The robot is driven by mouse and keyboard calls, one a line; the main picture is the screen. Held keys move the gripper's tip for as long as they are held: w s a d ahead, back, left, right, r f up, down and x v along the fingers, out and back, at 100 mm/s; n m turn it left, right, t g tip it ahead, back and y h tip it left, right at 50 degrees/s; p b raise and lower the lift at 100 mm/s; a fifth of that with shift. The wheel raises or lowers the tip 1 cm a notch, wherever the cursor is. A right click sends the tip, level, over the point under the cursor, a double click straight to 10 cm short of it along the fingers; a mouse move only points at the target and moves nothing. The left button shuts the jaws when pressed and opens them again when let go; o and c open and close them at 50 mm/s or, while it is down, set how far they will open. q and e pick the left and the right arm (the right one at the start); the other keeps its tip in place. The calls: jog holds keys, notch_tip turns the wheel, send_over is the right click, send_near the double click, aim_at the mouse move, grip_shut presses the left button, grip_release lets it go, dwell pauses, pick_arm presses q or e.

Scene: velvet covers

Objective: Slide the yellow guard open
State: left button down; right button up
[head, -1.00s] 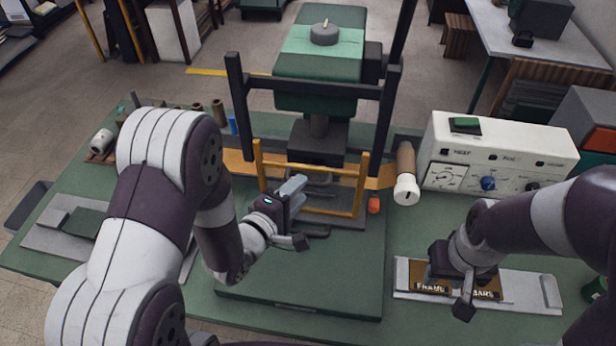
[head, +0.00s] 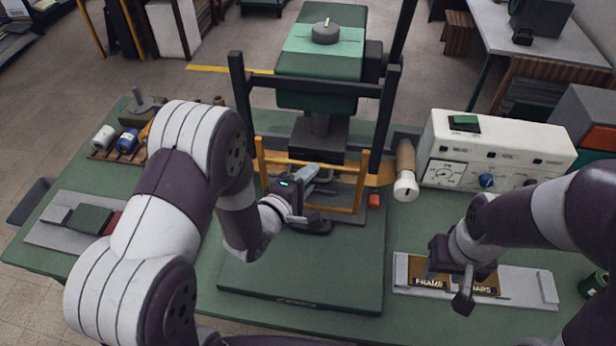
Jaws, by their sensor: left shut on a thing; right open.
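The yellow guard (head: 363,180) is an upright rectangular frame with a crossbar at the front of the green press (head: 320,85). My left gripper (head: 312,198) reaches in from the left. It is shut at the left part of the guard, apparently on its lower bar. The jaws hide that part, so the exact contact is unclear.
Black uprights with a crossbar (head: 310,88) stand around the press. A white control box (head: 495,150) with dials is at the right. The green base plate's front (head: 310,270) is clear.

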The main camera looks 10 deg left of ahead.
pick_arm(q)
notch_tip(320, 180, up, 15)
jog(key=p, duration=1)
jog(key=c, duration=1.1)
grip_release()
jog(key=shift+s, duration=0.1)
jog(key=shift+s, duration=0.1)
jog(key=b+v, duration=0.2)
jog(key=v, duration=1)
jog(key=shift+s+a, duration=0.15)
jog(key=shift+s, duration=0.1)
